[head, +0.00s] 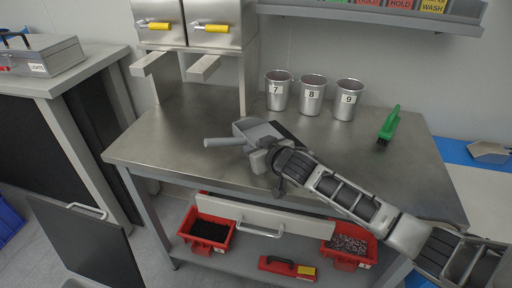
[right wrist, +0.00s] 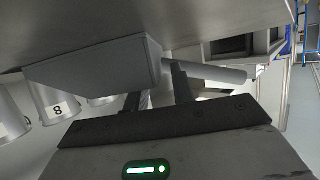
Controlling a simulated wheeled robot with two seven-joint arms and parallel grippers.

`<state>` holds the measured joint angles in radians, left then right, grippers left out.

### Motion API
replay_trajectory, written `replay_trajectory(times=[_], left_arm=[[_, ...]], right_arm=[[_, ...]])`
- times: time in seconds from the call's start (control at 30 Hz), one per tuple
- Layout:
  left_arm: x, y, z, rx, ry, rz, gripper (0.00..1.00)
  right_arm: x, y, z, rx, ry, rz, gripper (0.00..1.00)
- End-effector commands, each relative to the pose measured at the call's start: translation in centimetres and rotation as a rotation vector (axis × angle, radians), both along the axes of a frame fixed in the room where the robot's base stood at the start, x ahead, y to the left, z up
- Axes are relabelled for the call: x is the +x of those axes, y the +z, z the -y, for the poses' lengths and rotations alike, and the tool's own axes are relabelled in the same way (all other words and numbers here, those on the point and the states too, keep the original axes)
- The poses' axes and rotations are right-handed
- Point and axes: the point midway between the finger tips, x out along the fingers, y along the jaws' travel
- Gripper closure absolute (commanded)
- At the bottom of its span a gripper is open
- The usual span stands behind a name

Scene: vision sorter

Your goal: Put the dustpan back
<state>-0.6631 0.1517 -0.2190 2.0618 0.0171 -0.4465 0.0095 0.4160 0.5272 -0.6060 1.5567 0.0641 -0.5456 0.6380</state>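The grey metal dustpan (head: 255,130) lies on the steel table, its round handle (head: 224,142) pointing left. In the right wrist view the pan (right wrist: 105,68) fills the upper left and the handle (right wrist: 212,76) runs right. My right gripper (head: 262,158) is at the near side of the dustpan, close to where handle and pan join. In its wrist view the two dark fingers (right wrist: 158,92) stand apart, one before the pan and one before the handle's root. Whether they touch it is unclear. My left gripper is not in view.
Metal cups numbered 7 (head: 277,92), 8 (head: 311,95) and 9 (head: 348,99) stand at the back. A dark flat patch (head: 287,131) lies beside the pan. Red bins (head: 207,228) sit below. The table's left front is clear.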

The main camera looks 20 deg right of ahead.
Motion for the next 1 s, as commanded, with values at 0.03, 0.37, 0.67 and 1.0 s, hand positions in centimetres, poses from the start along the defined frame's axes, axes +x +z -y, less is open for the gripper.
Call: replay_trajectory(times=[0.03, 0.37, 0.67, 1.0], left_arm=[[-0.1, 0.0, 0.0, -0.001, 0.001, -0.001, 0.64], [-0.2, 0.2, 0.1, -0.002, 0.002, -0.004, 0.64], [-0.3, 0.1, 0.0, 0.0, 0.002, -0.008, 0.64], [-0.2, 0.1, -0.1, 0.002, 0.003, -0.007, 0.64]], right_arm=[[0.0, 0.0, 0.0, 0.0, 0.0, 0.0, 0.75], [-1.5, 0.8, 0.3, -0.001, 0.001, -0.001, 0.75], [-7.3, 3.2, 1.4, -0.001, 0.001, -0.002, 0.75], [-11.2, 4.1, 1.7, 0.004, 0.006, -0.01, 0.75]])
